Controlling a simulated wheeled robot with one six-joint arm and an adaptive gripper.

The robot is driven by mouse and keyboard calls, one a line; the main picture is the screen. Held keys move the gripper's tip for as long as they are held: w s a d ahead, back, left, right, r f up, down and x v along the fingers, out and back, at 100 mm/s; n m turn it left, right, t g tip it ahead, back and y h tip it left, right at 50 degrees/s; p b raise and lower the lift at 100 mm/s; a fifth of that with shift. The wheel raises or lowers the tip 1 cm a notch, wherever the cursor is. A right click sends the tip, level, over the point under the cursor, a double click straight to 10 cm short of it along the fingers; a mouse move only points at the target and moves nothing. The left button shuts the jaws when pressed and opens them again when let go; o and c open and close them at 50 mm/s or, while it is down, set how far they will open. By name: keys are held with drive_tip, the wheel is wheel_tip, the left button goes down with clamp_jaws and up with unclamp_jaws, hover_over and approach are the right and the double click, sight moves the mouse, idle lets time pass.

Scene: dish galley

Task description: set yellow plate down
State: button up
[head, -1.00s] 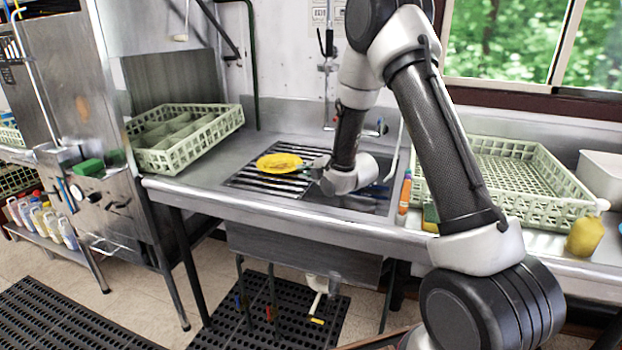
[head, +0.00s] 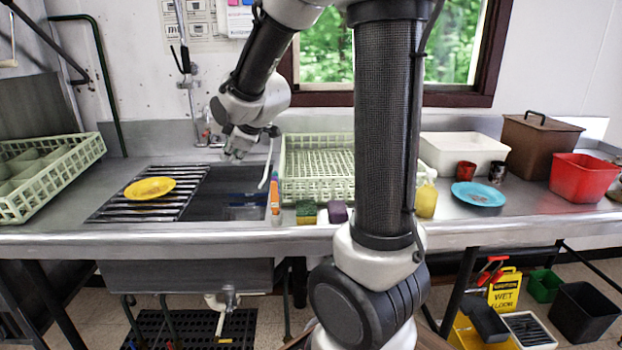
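The yellow plate (head: 150,189) lies on the slatted metal rack (head: 128,212) at the left of the sink. My gripper (head: 236,154) is in the air above the back of the sink basin, to the right of the plate and apart from it. Nothing shows in its grasp. Its fingers point down and are too small and dark to tell whether they are open or shut.
A green divided crate (head: 50,180) stands left of the rack, and another green crate (head: 318,170) right of the sink. Sponges (head: 307,212) and a yellow bottle (head: 427,196) stand near the front. A blue plate (head: 478,194), cups and a red bin (head: 583,180) are at right.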

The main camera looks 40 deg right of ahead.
drive_tip(key=s+d+r+m+g, duration=0.1)
drive_tip(key=s+m, duration=0.4)
drive_tip(key=s, duration=1)
drive_tip(key=s+d+r+m+g, duration=0.1)
drive_tip(key=s+m+g, duration=0.3)
drive_tip(key=s, duration=1.1)
drive_tip(key=shift+s+d+r+m, duration=0.2)
drive_tip(key=shift+r+m, duration=0.1)
drive_tip(key=shift+m, duration=0.7)
